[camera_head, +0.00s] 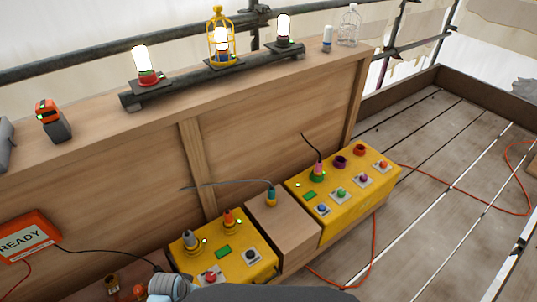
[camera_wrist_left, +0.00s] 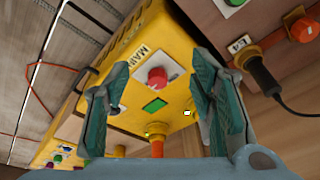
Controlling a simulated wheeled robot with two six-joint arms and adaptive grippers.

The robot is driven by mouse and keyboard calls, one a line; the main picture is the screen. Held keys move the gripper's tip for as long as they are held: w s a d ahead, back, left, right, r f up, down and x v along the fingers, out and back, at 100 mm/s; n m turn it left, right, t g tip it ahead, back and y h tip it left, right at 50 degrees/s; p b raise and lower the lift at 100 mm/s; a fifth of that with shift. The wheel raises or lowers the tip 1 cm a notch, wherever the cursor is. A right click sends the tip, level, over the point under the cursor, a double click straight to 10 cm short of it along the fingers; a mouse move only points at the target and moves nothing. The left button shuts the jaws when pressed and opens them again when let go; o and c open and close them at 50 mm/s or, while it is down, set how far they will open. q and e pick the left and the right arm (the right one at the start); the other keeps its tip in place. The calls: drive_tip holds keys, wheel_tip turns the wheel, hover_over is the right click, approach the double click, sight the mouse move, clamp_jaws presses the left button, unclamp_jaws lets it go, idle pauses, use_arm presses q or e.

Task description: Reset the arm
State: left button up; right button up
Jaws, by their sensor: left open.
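My left gripper (camera_wrist_left: 160,75) is open in the left wrist view, its two green-padded fingers spread apart. Nothing is between the pads. Beyond it is a yellow box marked MAIN (camera_wrist_left: 135,55), with a red button (camera_wrist_left: 157,77) and a green square (camera_wrist_left: 155,105). In the head view a grey-blue piece of my own arm (camera_head: 168,287) shows at the bottom edge, in front of the near yellow box (camera_head: 238,266). Its fingers are hidden there. My right gripper is in neither view.
A second yellow box (camera_head: 330,222) stands to the right, past a wooden block (camera_head: 283,238). Lamps sit on a dark rail (camera_head: 180,88) atop the wooden wall. An orange READY box (camera_head: 28,240) is at left. Cables hang near the boxes. Plank floor at right is mostly clear.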

use_arm(q)
drive_tip(key=s+a+f+n+t, duration=0.1)
drive_tip(key=s+a+f, duration=0.2)
drive_tip(key=s+f, duration=0.55)
drive_tip(key=s+a+f+g+y, duration=0.1)
drive_tip(key=s+f, duration=0.2)
drive_tip(key=s, duration=0.6)
drive_tip(key=s+a+f+g, duration=0.1)
drive_tip(key=s+f, duration=0.3)
drive_tip(key=s, duration=0.6)
wheel_tip(320, 180, up, 17)
drive_tip(key=s+d+p, duration=0.1)
drive_tip(key=d+p, duration=0.1)
drive_tip(key=p, duration=1.5)
drive_tip(key=shift+s+r, duration=0.2)
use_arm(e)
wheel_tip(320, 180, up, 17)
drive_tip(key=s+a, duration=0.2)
